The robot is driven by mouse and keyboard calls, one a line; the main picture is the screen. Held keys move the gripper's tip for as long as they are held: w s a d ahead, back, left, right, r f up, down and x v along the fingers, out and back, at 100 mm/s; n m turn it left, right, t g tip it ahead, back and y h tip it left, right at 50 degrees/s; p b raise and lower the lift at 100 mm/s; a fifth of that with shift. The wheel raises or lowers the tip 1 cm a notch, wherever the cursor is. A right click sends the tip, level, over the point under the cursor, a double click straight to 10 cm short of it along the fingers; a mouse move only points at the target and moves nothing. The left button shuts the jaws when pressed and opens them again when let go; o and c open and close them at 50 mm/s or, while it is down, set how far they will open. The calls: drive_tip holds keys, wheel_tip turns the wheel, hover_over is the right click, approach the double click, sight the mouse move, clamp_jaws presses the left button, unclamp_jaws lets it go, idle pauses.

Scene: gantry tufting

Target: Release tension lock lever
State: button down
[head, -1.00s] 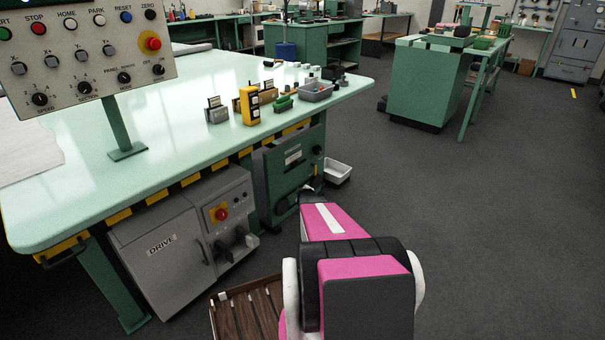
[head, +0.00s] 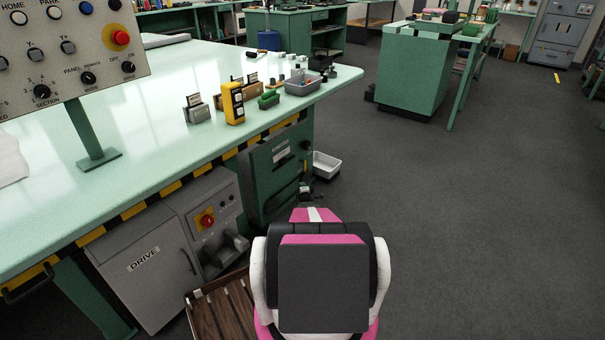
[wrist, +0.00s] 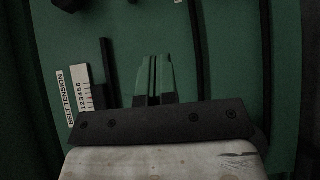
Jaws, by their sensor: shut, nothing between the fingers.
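The wrist view shows a dark green panel with a white BELT TENSION scale (wrist: 80,92) on the left. A short dark bar (wrist: 108,70) stands beside the scale, and a longer dark bar (wrist: 196,50) runs right of my fingers. I cannot tell which part is the tension lock lever. My gripper (wrist: 154,62) is shut and empty, its fingers pointing at the panel between these bars. Contact cannot be made out. In the head view the green cabinet (head: 272,172) stands under the table's right end; my arm hides my gripper there.
The grey DRIVE box (head: 150,275) with a red knob stands left of the green cabinet. A slatted wooden pallet (head: 222,308) lies on the floor beside my arm. A white bin (head: 326,165) sits past the cabinet. The pale table (head: 150,150) overhangs both. Floor to the right is clear.

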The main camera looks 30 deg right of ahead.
drive_tip(key=shift+w, duration=0.1)
drive_tip(key=s+d+x, duration=0.1)
drive_tip(key=d+x, duration=0.1)
drive_tip(key=x, duration=1)
drive_tip(key=shift+w+d, duration=0.25)
drive_tip(key=shift+d, duration=0.15)
